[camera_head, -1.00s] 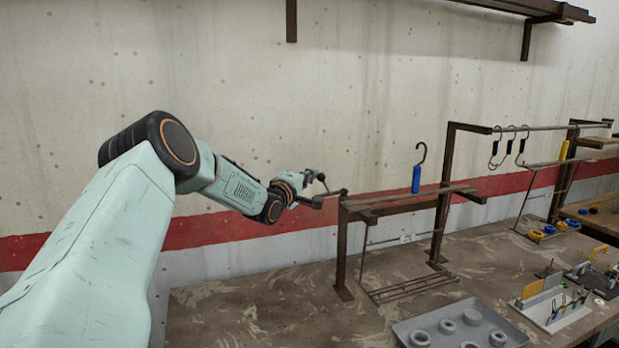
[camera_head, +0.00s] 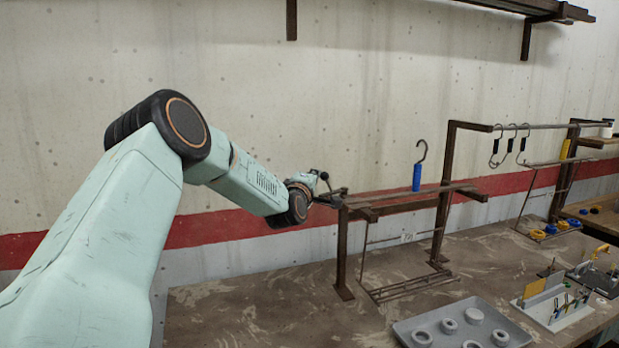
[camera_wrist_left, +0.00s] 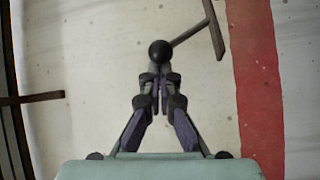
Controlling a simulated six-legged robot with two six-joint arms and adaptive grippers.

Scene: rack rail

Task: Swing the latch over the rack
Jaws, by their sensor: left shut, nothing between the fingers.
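The latch shows in the left wrist view as a black ball knob (camera_wrist_left: 160,51) on a thin rod that runs up and right to a flat grey bar (camera_wrist_left: 213,28). In the head view the small dark knob (camera_head: 324,176) is at the left end of the brown rack (camera_head: 410,205). My left gripper (camera_wrist_left: 159,82) is shut and empty, its fingertips just below the knob in the wrist picture; I cannot tell whether they touch it. In the head view the wrist hides most of the gripper (camera_head: 322,192). My right gripper is not in view.
A blue-handled hook (camera_head: 416,178) stands up at the rack. Further right, black hooks (camera_head: 509,148) hang from a rail. A grey tray (camera_head: 410,324) with several rings is on the bench (camera_head: 250,310). The bench below my left arm is clear.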

